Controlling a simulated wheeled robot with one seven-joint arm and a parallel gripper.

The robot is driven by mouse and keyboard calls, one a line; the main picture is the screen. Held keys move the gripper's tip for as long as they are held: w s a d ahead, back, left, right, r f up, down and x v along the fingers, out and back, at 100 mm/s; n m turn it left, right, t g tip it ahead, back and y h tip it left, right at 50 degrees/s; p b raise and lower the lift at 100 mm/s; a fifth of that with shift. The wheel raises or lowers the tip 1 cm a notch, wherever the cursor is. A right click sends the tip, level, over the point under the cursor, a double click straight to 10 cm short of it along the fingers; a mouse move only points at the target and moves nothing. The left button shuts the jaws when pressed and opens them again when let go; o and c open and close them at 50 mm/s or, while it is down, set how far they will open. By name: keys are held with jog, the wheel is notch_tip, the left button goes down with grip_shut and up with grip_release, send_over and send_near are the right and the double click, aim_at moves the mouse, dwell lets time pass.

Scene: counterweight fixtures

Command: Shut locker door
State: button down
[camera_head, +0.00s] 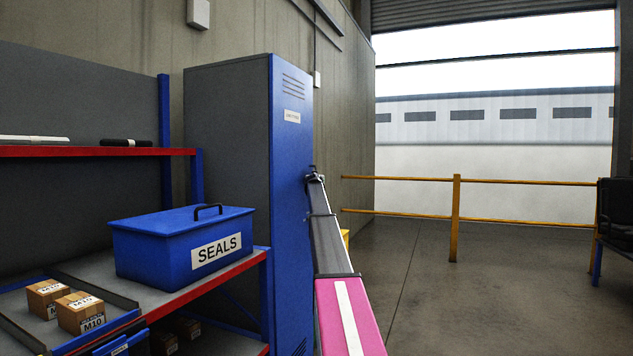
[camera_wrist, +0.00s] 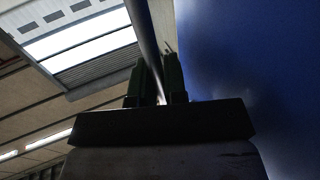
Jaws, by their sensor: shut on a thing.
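The tall locker has a grey side (camera_head: 228,150) and a blue door (camera_head: 290,185) with vent slots and a small white label. The door looks flush with the body, and I see no gap in the head view; whether it is fully shut I cannot tell. My gripper (camera_head: 313,175) is at the door's right edge, about mid-height. In the wrist view my gripper (camera_wrist: 155,88) has its two dark fingers closed around a dark bar (camera_wrist: 147,35), which looks like the door's handle. The blue door surface (camera_wrist: 245,60) fills the right side there.
A blue SEALS box (camera_head: 185,245) sits on a red-edged shelf (camera_head: 215,283) left of the locker, with small cartons (camera_head: 80,312) nearby. A yellow railing (camera_head: 456,215) stands behind. A dark chair-like object (camera_head: 615,215) is at the right edge. The floor (camera_head: 480,305) between is clear.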

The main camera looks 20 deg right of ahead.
jog(key=shift+w+a, duration=0.2)
jog(key=shift+w, duration=0.1)
jog(key=c, duration=1.2)
grip_release()
jog(key=shift+a, duration=0.1)
jog(key=shift+s, duration=0.1)
jog(key=v, duration=1)
jog(key=shift+s, duration=0.4)
jog(key=shift+w, duration=0.1)
